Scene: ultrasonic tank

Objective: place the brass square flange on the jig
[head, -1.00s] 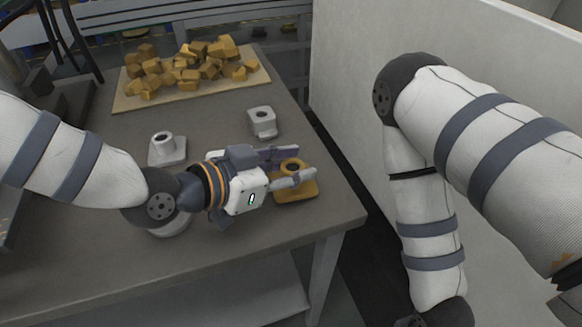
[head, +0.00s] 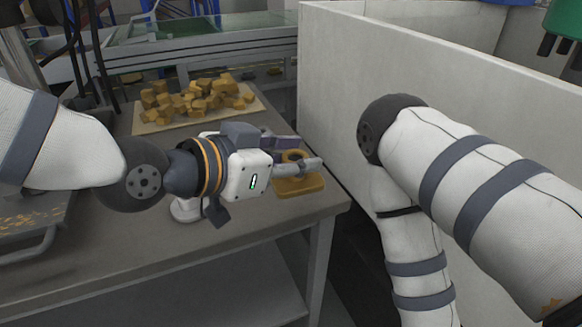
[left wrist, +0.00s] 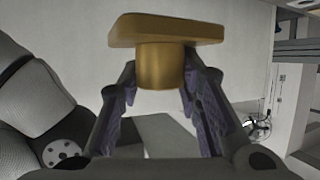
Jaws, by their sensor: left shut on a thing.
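The brass square flange (head: 300,185) is a square plate with a round collar. My left gripper (head: 297,160) is shut on the collar, near the right end of the table. In the left wrist view the flange (left wrist: 165,30) sits between the two fingers (left wrist: 160,75), its plate beyond the fingertips. It appears held above the table. I cannot make out the jig for certain. My right arm shows at the right, but its gripper is out of view.
The grey table (head: 150,250) holds a board (head: 195,118) with several brass-coloured blocks at the back. A pale round part (head: 184,210) is partly hidden below my left gripper. A dark tray (head: 30,222) stands at the left. A pale wall (head: 430,85) rises on the right.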

